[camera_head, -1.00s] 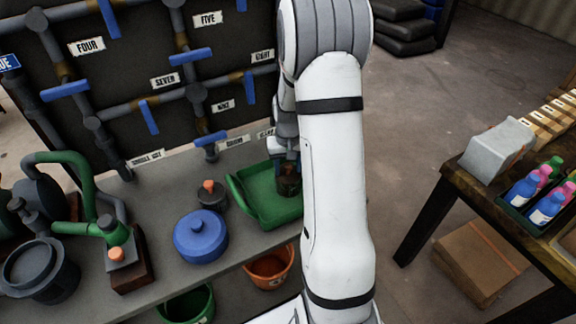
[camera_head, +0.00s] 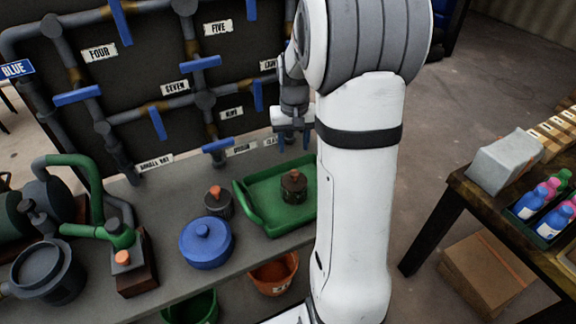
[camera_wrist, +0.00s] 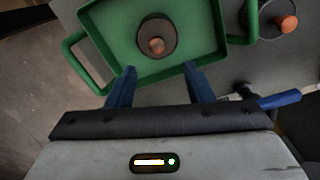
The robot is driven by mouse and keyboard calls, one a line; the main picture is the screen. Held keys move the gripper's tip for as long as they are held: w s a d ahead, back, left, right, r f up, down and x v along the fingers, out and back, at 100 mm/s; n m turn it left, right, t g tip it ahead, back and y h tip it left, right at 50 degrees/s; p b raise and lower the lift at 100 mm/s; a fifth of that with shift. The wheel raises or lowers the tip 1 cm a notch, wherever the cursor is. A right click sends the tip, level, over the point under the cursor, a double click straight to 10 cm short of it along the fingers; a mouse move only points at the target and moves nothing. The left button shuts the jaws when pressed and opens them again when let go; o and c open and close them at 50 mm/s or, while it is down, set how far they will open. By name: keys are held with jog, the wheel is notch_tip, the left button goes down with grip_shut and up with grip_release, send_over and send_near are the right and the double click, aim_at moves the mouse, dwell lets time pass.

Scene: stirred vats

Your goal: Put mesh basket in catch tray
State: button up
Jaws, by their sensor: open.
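The green catch tray (camera_head: 254,197) stands on the grey bench, with a raised rim and a handle at its left end. A dark, round mesh basket (camera_head: 293,187) with a brownish knob sits upright inside it. In the wrist view the basket (camera_wrist: 156,38) rests on the floor of the tray (camera_wrist: 199,58), apart from its walls. My gripper (camera_head: 293,143) is above and behind the basket, near the pipe board. In the wrist view its two blue fingers (camera_wrist: 160,84) are spread and empty, with the basket beyond their tips.
A second dark round piece with an orange knob (camera_head: 219,202) stands just left of the tray. A blue lidded pot (camera_head: 206,242) is in front of it. Pipes with blue valve handles (camera_head: 201,64) rise behind. A wooden table (camera_head: 461,199) stands at right.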

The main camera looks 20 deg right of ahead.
jog(key=s+a+r+n+t, duration=0.1)
jog(key=s+a+r, duration=0.2)
jog(key=s+a, duration=0.3)
jog(key=s+a+r+n+t, duration=0.1)
jog(key=s+a+r+n, duration=0.1)
jog(key=s+a, duration=0.5)
jog(key=s+r, duration=0.1)
jog(key=s, duration=0.5)
jog(key=shift+s+a+r, duration=0.15)
jog(key=shift+s, duration=0.15)
notch_tip(320, 180, up, 2)
jog(key=shift+r+t+p, duration=0.15)
jog(key=shift+t+p, duration=0.15)
jog(key=shift+p, duration=0.75)
jog(key=shift+c, duration=0.4)
